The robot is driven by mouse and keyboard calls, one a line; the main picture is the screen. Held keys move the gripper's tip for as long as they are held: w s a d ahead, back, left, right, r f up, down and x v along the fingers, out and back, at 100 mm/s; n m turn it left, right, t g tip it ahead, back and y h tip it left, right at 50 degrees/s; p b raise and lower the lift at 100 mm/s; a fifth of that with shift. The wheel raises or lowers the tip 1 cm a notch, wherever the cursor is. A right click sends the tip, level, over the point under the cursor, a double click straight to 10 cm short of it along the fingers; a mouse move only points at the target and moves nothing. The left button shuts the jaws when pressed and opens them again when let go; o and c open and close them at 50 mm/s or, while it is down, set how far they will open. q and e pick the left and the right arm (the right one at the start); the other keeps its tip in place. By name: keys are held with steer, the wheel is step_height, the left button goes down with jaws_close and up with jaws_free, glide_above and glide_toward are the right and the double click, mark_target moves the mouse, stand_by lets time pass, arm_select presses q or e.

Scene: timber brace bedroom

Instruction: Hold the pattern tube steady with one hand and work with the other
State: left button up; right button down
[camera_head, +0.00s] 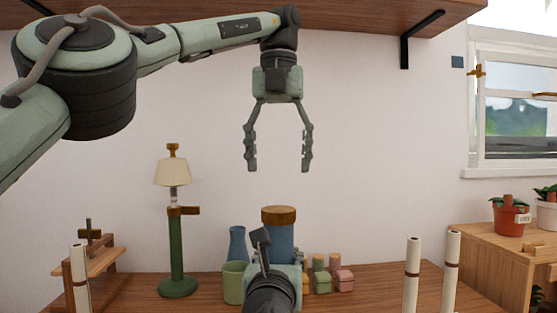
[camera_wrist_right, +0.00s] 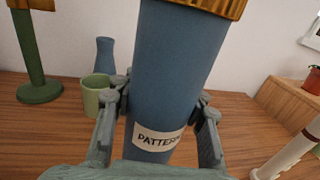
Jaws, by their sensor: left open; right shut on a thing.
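The pattern tube (camera_head: 279,237) is a blue cylinder with a brown cap, standing upright on the wooden table. In the right wrist view the tube (camera_wrist_right: 176,75) carries a white label reading "PATTERN", partly cut off at its side. My right gripper (camera_wrist_right: 162,105) is shut on the tube, with one finger on each side of it. In the head view my right gripper (camera_head: 274,272) is seen from behind and hides the tube's lower part. My left gripper (camera_head: 279,165) is open and empty, pointing down in the air above the tube, apart from its cap.
A green cup (camera_head: 234,283) and a blue vase (camera_head: 237,245) stand left of the tube. A green lamp (camera_head: 177,250) stands farther left. Small colored jars (camera_head: 335,275) are at right. White posts (camera_head: 411,275) rise at the front right. A shelf (camera_head: 350,18) hangs above.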

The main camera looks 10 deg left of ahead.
mark_target(278, 209)
arm_select(q)
steer(key=m, duration=3.7)
steer(key=shift+m, duration=0.3)
steer(key=shift+f, duration=0.1)
steer(key=shift+f+m, duration=0.3)
steer(key=shift+f, duration=3.6)
steer(key=shift+c, duration=0.6)
